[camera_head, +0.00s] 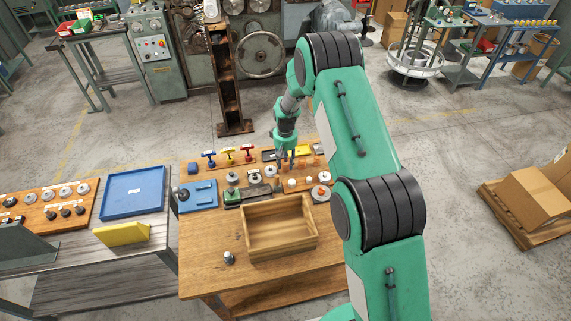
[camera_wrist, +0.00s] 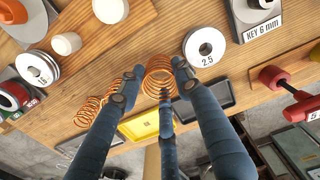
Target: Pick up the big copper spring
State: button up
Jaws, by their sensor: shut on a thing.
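The big copper spring (camera_wrist: 158,66) is an orange coil standing on the wooden board in the wrist view. My gripper (camera_wrist: 160,82) has its blue fingers around this spring, one on each side and one in front, shut on it. In the head view my gripper (camera_head: 287,160) is low over the back of the wooden bench, and I cannot make out the spring there. Two smaller copper coils, a middle one (camera_wrist: 114,98) and a small one (camera_wrist: 87,111), stand to the left in the wrist view, the middle one close beside the left finger.
A yellow tray (camera_wrist: 140,126) and a dark tray (camera_wrist: 206,97) lie close to the fingers. A disc marked 2.5 (camera_wrist: 204,47) and red-handled tools (camera_wrist: 290,90) are to the right. An empty wooden box (camera_head: 249,245) stands at the bench front.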

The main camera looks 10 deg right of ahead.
aim_at(285, 162)
notch_tip(285, 162, up, 9)
jog(key=shift+r, duration=0.2)
dwell(0.3)
dwell(0.6)
